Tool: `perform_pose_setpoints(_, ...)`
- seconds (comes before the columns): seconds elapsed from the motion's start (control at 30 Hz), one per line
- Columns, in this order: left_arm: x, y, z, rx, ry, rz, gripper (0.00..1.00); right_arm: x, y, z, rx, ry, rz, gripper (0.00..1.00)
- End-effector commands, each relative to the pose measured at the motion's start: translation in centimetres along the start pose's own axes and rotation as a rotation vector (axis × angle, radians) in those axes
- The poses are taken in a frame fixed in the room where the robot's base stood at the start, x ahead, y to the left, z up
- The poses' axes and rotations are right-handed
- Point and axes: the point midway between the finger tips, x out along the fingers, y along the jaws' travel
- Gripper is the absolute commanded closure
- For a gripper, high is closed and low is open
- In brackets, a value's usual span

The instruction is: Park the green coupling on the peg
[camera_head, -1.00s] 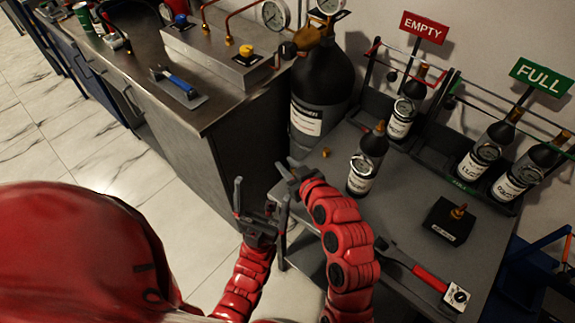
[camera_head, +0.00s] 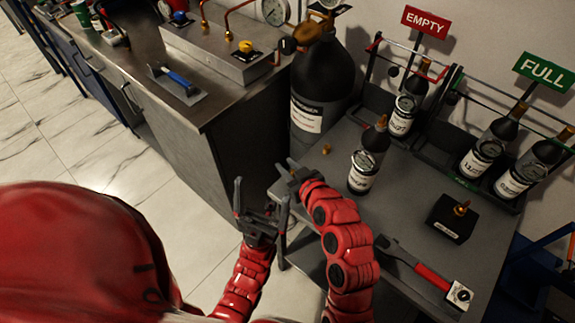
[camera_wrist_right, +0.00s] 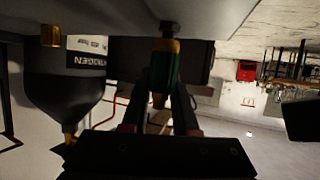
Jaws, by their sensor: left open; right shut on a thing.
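In the right wrist view, the green coupling (camera_wrist_right: 174,72) with brass-coloured bands sits between the fingers of my right gripper (camera_wrist_right: 158,105), which is shut on it. In the head view this gripper (camera_head: 288,172) is at the near left edge of the grey table, and the coupling is too small to make out there. My left gripper (camera_head: 262,212) is open and empty, just below and left of the right one. A black block (camera_head: 452,222) with a brass post (camera_head: 461,208) stands on the right of the table; I cannot tell whether this post is the peg.
A bottle (camera_head: 367,165) stands mid-table near a small brass piece (camera_head: 326,149). A red-handled wrench (camera_head: 425,275) lies at the front. Racked bottles stand behind under EMPTY (camera_head: 425,21) and FULL (camera_head: 543,69) signs. A large black cylinder (camera_head: 320,85) stands at the back left.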

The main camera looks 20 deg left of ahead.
Motion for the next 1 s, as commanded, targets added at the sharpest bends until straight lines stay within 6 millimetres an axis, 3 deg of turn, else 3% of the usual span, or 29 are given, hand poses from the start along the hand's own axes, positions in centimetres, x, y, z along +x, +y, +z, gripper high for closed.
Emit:
perform_pose_setpoints(0.93,-0.50,0.02,0.08,0.000,0.000,0.000,0.00,0.24,-0.03,0.56,0.000,0.000,0.000,1.00)
perform_pose_setpoints(0.97,-0.51,0.03,0.09,0.000,0.000,0.000,0.00,0.24,-0.03,0.56,0.000,0.000,0.000,0.69)
perform_pose_setpoints(1.0,-0.51,0.03,0.09,0.000,0.000,0.000,0.00,0.24,-0.03,0.56,0.000,0.000,0.000,0.62)
